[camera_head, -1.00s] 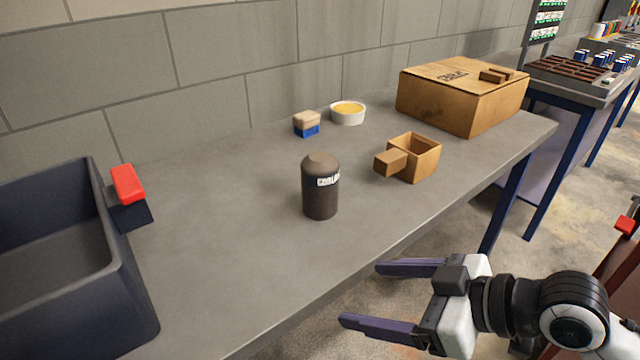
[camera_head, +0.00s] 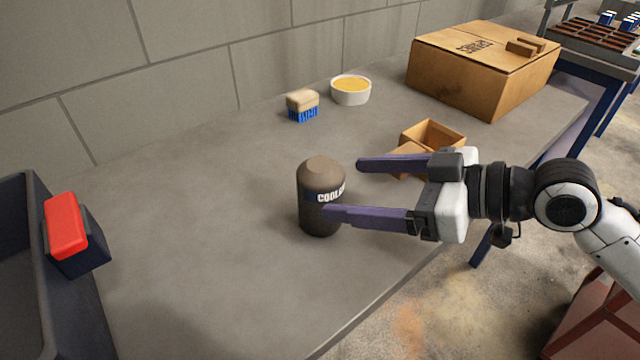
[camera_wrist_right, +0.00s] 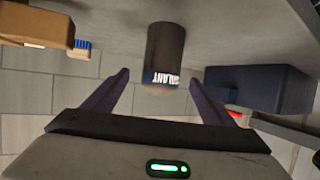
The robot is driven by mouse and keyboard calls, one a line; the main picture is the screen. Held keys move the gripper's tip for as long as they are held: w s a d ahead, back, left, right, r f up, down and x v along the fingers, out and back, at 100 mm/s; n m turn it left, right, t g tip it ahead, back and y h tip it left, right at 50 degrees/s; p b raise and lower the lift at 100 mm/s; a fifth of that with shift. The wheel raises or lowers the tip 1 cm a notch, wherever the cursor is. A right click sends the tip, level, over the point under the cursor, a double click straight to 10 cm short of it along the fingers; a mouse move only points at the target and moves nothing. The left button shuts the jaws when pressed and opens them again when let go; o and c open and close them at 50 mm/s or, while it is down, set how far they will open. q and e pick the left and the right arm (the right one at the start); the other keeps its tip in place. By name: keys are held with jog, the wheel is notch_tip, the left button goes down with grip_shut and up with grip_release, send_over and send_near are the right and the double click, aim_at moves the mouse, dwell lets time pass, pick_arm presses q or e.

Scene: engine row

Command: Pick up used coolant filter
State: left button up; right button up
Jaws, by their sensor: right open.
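The used coolant filter (camera_head: 318,172) is a dark brown-grey cylinder with a domed top and a "COOLANT" label band, standing upright on the grey bench. My right gripper (camera_head: 344,186) is open, its two purple fingers pointing left toward the filter. In the head view the nearer finger overlaps the filter's right side; whether it touches cannot be told. In the right wrist view the filter (camera_wrist_right: 164,52) appears ahead, between the lines of the two spread fingers (camera_wrist_right: 160,84). Nothing is held. My left gripper is not in view.
A dark bin (camera_head: 72,300) with a red-topped block (camera_head: 68,228) on its rim stands at left. Behind are a brush (camera_head: 303,104), a white bowl (camera_head: 351,92) and a large cardboard box (camera_head: 480,70). A small open box (camera_head: 436,134) sits partly behind my right gripper. Bench left of the filter is clear.

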aim_at(342, 186)
jog(key=shift+x, duration=0.8)
jog(key=x, duration=0.4)
jog(key=shift+a+r+p, duration=0.15)
jog(key=shift+a+p, duration=0.1)
jog(key=shift+p, duration=0.1)
jog(key=shift+w+a+f, duration=0.25)
jog(key=shift+a, duration=0.15)
jog(key=c, duration=1.3)
jog(key=shift+r, duration=0.15)
jog(key=shift+c, duration=1.1)
